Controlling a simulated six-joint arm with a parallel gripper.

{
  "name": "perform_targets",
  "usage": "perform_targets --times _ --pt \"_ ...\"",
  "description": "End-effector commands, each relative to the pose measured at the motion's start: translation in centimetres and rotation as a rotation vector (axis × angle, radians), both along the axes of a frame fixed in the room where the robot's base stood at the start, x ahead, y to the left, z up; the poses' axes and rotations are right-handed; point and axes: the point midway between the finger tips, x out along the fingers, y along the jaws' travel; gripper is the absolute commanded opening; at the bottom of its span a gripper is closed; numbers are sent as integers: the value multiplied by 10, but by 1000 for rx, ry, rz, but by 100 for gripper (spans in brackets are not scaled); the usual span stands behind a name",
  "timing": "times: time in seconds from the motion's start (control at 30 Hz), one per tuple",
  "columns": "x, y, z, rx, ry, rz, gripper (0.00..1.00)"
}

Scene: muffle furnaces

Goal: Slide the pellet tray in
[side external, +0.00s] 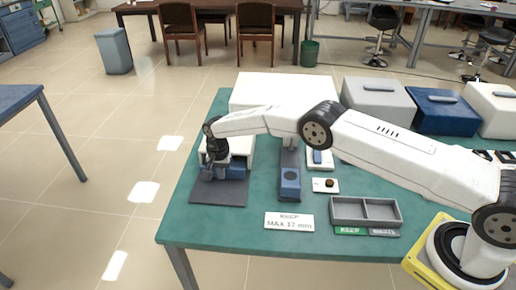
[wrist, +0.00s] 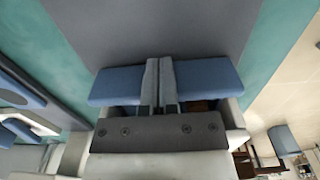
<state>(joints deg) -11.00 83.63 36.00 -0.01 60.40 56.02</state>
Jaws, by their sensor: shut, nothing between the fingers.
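My gripper (wrist: 159,85) is shut and empty, with two grey fingers side by side in the wrist view. In the side external view my gripper (side external: 214,155) is at the front of a small white furnace (side external: 239,146), above a dark grey mat (side external: 218,192). Blue parts (wrist: 115,86) show on both sides of the fingers, and blue (side external: 236,170) shows low at the furnace front. I cannot tell whether the fingers touch them. A dark bolted bar (wrist: 160,132) lies just below. No pellet tray can be made out for certain; the furnace inside is mostly hidden.
A blue-grey stand (side external: 290,180) stands right of the furnace. Right of it are a white plate (side external: 319,187) with a brown piece and a grey divided tray (side external: 348,209). A sign (side external: 289,221) stands in front. Lidded boxes (side external: 378,100) line the back. The table's front-left corner is clear.

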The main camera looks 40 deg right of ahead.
Motion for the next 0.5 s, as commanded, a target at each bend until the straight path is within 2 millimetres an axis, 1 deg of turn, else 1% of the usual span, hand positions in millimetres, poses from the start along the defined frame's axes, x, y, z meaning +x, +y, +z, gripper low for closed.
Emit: perform_targets --times 0.27,0.5 --pt "9 -9 -1 0 -1 0 0" --pt "7 -7 0 0 -1 1 0"
